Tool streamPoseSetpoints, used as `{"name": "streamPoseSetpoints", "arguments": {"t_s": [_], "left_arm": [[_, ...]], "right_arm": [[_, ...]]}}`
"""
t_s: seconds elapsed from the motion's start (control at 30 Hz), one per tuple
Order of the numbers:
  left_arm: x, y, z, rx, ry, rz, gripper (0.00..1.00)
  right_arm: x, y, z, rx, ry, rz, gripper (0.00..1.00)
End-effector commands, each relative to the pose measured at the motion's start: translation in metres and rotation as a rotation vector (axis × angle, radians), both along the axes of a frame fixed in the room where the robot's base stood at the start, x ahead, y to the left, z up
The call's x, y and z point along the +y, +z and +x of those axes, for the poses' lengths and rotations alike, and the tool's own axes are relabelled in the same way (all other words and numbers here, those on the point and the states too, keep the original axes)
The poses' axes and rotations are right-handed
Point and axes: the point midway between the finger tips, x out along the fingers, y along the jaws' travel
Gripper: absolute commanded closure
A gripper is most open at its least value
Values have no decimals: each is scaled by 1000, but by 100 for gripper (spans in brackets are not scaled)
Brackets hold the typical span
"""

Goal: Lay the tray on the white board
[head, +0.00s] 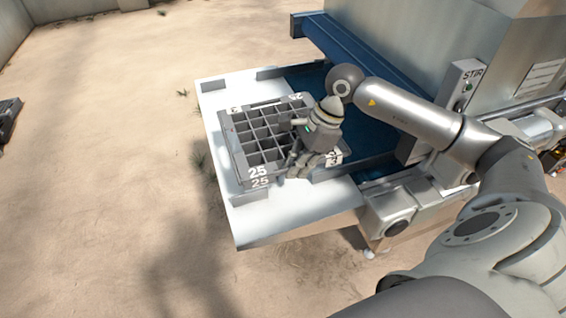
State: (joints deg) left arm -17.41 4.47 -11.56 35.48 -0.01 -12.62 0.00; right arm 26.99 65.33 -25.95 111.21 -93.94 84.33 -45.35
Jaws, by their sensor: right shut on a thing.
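The tray (227,150) is a grey grid of square cells with "25" labels on its corners. It is over the white board (270,228), lying roughly flat; I cannot tell whether its underside touches the board. My right gripper (303,166) is at the tray's right near side, shut on its rim, and hides part of the cells and edge there. My left gripper is not in view.
A blue belt (345,50) runs from the board into the grey machine (430,40). Small raised grey stops stand along the board's edges. A control box (460,85) marked "STIR" is on the machine. Open sandy ground lies left.

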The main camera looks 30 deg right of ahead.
Motion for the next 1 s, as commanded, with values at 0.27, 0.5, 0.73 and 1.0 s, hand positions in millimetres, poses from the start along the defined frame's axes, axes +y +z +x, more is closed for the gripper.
{"name": "streamPoseSetpoints", "arguments": {"t_s": [0.27, 0.5, 0.73, 1.0], "left_arm": [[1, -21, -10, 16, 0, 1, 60], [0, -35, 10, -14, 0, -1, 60], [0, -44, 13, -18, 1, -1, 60], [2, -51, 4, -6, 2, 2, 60]], "right_arm": [[-13, -44, 52, 1, 0, 3, 100], [-21, -69, 75, -1, 2, 1, 100], [-23, -87, 81, 1, 2, 0, 100], [-24, -106, 82, -1, 1, -1, 100]]}}
